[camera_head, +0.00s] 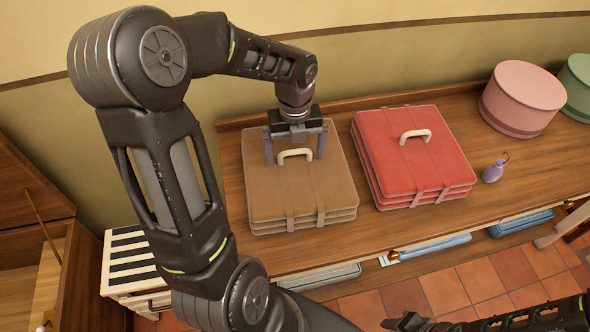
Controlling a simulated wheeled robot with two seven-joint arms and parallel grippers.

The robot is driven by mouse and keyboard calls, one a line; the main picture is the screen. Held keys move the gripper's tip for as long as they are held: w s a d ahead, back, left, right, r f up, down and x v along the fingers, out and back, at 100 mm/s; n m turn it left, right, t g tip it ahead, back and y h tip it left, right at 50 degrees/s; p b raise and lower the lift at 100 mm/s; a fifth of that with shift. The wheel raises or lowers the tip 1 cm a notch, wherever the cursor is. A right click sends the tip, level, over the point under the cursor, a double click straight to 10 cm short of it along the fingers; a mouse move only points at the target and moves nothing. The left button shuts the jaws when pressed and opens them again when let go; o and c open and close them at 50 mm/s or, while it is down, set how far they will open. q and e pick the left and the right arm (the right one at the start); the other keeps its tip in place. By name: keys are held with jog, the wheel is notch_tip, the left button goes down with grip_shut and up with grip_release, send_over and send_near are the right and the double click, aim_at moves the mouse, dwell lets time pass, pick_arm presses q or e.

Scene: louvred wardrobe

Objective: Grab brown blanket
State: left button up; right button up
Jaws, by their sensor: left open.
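The brown blanket (270,190) is folded into a thick square stack with straps and a pale handle (294,154). It lies on the wooden top, left of the red one. My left gripper (295,159) is open above its far part, with one finger on each side of the handle. I cannot tell whether the fingers touch the blanket. Part of its far edge is hidden behind the gripper. My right gripper (410,322) is low at the bottom edge, away from the blanket; its jaws are unclear.
A similar red folded blanket (405,155) lies to the right on the wooden top (450,215). Further right are a small purple bottle (493,171), a pink round box (522,98) and a green one (578,85). A wall rises behind. An open wooden compartment (30,240) is at left.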

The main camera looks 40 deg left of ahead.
dwell(0.6)
pick_arm(q)
jog(key=c, duration=2.1)
